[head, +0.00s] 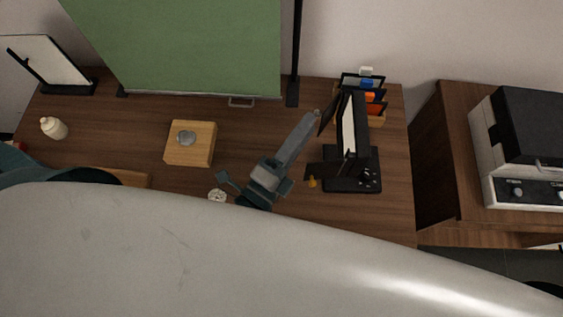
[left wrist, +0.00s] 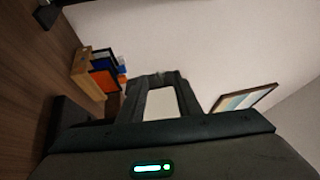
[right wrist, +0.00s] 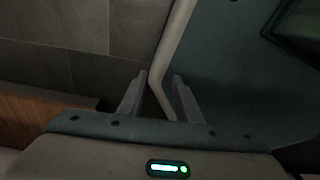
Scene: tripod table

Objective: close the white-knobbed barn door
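A black panel lamp (head: 361,172) with a bright white face (head: 348,128) stands at the table's right side. One dark barn door (head: 328,114) sticks out to the left from its upper part. Another dark flap (head: 322,171) sticks out lower, beside a small orange knob (head: 312,183). My left gripper (head: 312,118) points up and right, its tips close to the upper door; contact cannot be told. A small pale spot there may be the white knob. In the left wrist view its fingers (left wrist: 160,84) look apart, with a white panel between. My right gripper (right wrist: 160,80) is open, away from the lamp.
A rack with coloured folders (head: 372,96) stands behind the lamp. A wooden block (head: 190,153) with a grey lump, a white bottle (head: 54,128) and a green screen (head: 180,45) are left. My pale body hides the table's front. A grey bent bar (right wrist: 172,45) shows near my right gripper.

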